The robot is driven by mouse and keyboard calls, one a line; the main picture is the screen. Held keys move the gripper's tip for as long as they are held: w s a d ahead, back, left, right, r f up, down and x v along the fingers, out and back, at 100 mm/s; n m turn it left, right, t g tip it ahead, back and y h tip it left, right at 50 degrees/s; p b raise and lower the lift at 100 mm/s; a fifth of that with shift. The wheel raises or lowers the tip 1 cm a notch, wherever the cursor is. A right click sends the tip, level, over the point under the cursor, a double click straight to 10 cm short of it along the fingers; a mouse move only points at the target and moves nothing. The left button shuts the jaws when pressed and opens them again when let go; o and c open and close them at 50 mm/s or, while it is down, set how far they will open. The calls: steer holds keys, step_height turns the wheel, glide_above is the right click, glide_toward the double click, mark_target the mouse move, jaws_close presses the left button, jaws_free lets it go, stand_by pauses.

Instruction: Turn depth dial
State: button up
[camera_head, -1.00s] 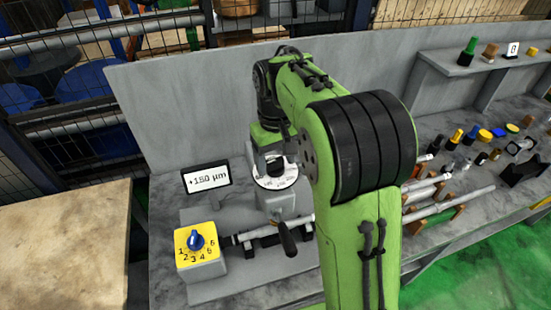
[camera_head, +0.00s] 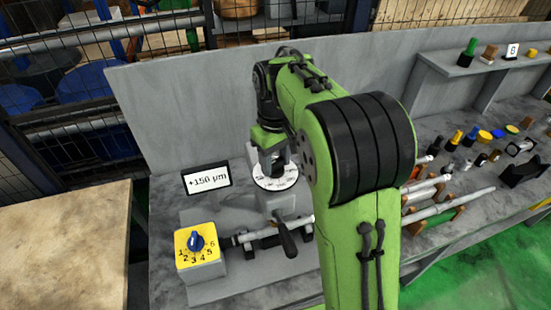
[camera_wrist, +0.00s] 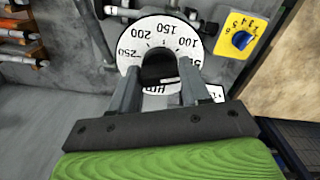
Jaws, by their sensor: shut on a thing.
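The depth dial (camera_head: 276,183) is a white disc with black numbers on top of the grey machine. It also shows in the wrist view (camera_wrist: 130,46), with numbers from about 50 to 250 around a black centre knob (camera_wrist: 158,64). My gripper (camera_head: 271,170) points down over the dial, and its fingers (camera_wrist: 160,74) are shut on the knob from both sides. The fingers cover part of the dial's near side. A small display (camera_head: 207,180) left of the dial reads about +150 µm.
A yellow box (camera_head: 200,252) with a blue selector knob (camera_head: 196,241) stands front left of the dial. A dark-handled lever (camera_head: 286,238) and a cylindrical workpiece lie just in front. Several tools and parts lie at right. A grey panel stands behind.

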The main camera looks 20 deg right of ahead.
steer(key=n, duration=0.3)
steer(key=shift+n, duration=0.4)
steer(key=n+b, duration=0.1)
steer(key=n, duration=0.2)
steer(key=shift+n, duration=0.3)
steer(key=n+b, duration=0.1)
steer(key=n, duration=0.2)
steer(key=shift+n+b, duration=0.55)
steer(key=shift+n, duration=1.15)
steer(key=o, duration=1)
